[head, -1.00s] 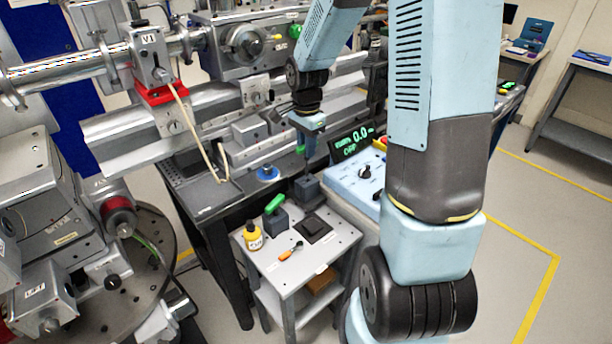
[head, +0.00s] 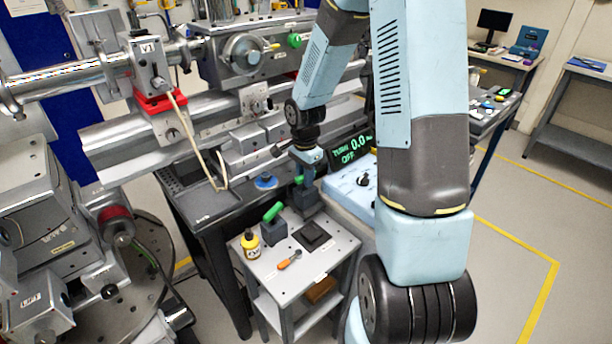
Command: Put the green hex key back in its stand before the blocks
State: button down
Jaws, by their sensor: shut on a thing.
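In the head view my gripper (head: 305,172) points down over the back of the small grey table. It is shut on the green hex key (head: 299,180), of which only a little green shows at the jaws. A dark grey block-like stand (head: 309,204) is directly below the gripper. The key's lower part is hidden or too small to make out, so I cannot tell whether it is in the stand. A second green handle (head: 273,211) lies tilted on top of another dark block (head: 273,232), to the left and nearer.
The small table (head: 268,278) also bears a yellow bottle (head: 251,244), an orange-handled tool (head: 290,260) and a flat black pad (head: 311,236). A pale-blue control box (head: 352,190) with a display stands close on the right. The beamline bench (head: 215,205) is behind.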

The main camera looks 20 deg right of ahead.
jog(key=c, duration=1)
grip_release()
notch_tip(320, 180, up, 11)
jog(key=s+r+n+t, duration=0.3)
jog(key=s+r+n, duration=0.3)
jog(key=s+r, duration=0.55)
jog(key=s+r+n+t, duration=0.1)
jog(key=s+r+n, duration=0.1)
jog(key=s, duration=0.2)
jog(key=s+r+n, duration=0.3)
jog(key=s, duration=0.1)
jog(key=s+r+n+t, duration=0.1)
jog(key=s+r+n, duration=0.1)
jog(key=s+r, duration=0.1)
jog(key=shift+s+d+n+t, duration=0.25)
jog(key=shift+s+n+t, duration=0.05)
jog(key=shift+s, duration=0.4)
